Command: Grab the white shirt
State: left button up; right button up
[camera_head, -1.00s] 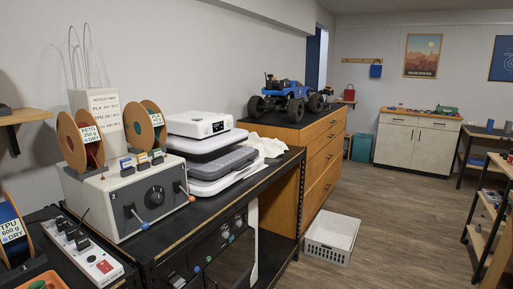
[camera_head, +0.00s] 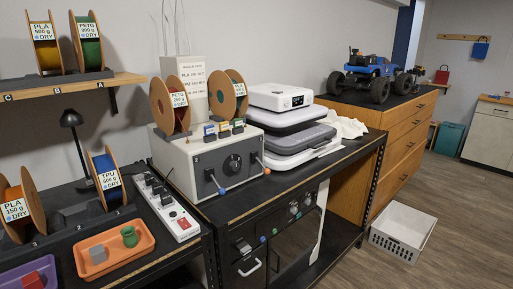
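A white crumpled cloth (camera_head: 345,124), which looks like the white shirt, lies on the black bench top behind and to the right of a white-and-grey layered machine (camera_head: 290,125). The machine hides part of the cloth. Neither of my grippers shows in the head view.
A grey control box (camera_head: 205,165) with spools stands left of the machine. A blue toy truck (camera_head: 372,75) sits on a wooden drawer cabinet (camera_head: 408,147). A white basket (camera_head: 402,232) is on the floor. An orange tray (camera_head: 115,247) and power strip (camera_head: 172,214) are at left. Floor at right is clear.

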aim_at(347, 127)
jog(key=i+l+u, duration=0.3)
jog(key=l+u, duration=0.35)
jog(key=i+l+u, duration=0.15)
jog(key=l, duration=0.3)
jog(key=i+l+u, duration=0.15)
jog(key=l, duration=0.25)
jog(key=i+l+u, duration=0.15)
jog(key=l, duration=0.7)
jog(key=l+u, duration=0.1)
jog(key=l, duration=0.75)
jog(key=i+l, duration=0.1)
jog(key=l, duration=1.05)
jog(key=i+l, duration=0.15)
jog(key=l, duration=0.45)
